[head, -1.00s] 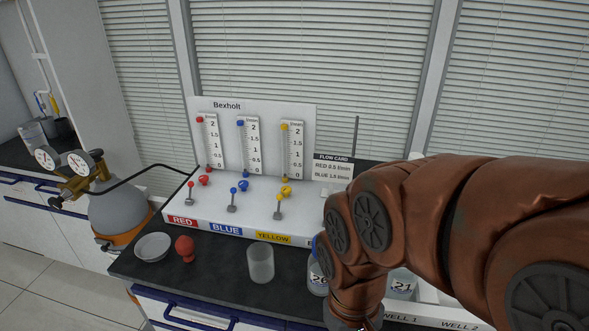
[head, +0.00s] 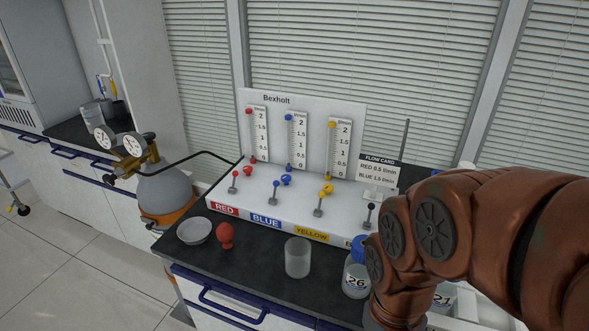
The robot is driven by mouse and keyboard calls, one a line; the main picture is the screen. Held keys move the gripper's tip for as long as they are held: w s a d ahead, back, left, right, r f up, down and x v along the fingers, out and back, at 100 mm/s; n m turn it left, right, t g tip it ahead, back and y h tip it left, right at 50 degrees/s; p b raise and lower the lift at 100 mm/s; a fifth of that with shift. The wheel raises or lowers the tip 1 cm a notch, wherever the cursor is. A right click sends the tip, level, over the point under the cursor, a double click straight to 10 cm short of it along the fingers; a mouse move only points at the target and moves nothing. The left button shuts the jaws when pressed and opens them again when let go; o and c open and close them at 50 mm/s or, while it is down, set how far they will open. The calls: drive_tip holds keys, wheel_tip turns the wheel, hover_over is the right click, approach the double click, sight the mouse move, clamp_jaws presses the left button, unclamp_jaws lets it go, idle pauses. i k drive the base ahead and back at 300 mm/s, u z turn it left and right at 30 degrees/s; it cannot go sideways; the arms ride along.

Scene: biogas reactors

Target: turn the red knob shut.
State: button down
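The red knob (head: 247,171) is a small round knob on the white Bexholt panel (head: 382,229), below the red flow tube (head: 257,137). A red-tipped toggle lever (head: 234,178) stands just in front of it, behind the RED label (head: 225,209). A red ball sits near the top of the red tube, around the 2 mark. I cannot tell the knob's turn position. My arm comes in from the right, well apart from the knob. Its end runs down past the lower edge, so my gripper's fingers are out of view.
Blue (head: 285,180) and yellow (head: 326,191) knobs with levers sit right of the red one. In front stand a white dish (head: 194,231), a red bulb (head: 226,237), a clear beaker (head: 298,258) and bottle 26 (head: 356,278). A gas cylinder (head: 172,190) with gauges stands left.

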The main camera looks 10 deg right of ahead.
sight(247, 169)
drive_tip(key=k, duration=1.1)
drive_tip(key=u, duration=0.85)
drive_tip(key=i, duration=0.25)
drive_tip(key=u, duration=0.7)
drive_tip(key=i, duration=2.15)
drive_tip(key=z, duration=1.25)
drive_tip(key=i, duration=0.45)
drive_tip(key=z, duration=0.5)
